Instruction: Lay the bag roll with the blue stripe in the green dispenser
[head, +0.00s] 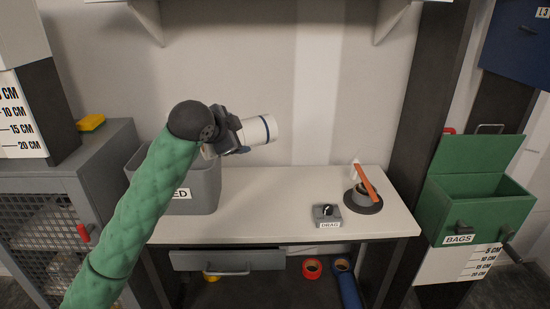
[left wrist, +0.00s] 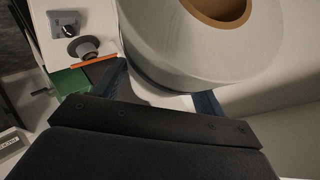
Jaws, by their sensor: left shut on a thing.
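The white bag roll (head: 254,131) with a dark blue stripe near its end is held in the air above the left part of the bench. My left gripper (head: 240,140) is shut on it. In the left wrist view the roll (left wrist: 195,50) fills the top, with its brown core showing, between the blue fingers (left wrist: 160,100). The green dispenser (head: 475,212), labelled BAGS, stands at the right with its lid raised open. It is well apart from the roll. Its inside is only partly visible. My right gripper is not in view.
A grey bin (head: 205,195) stands on the bench's left end, below my left arm. A small grey DRAG box (head: 327,216) and a dark round holder with an orange-handled tool (head: 365,184) sit at the right. A dark post (head: 425,80) rises between bench and dispenser. The bench middle is clear.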

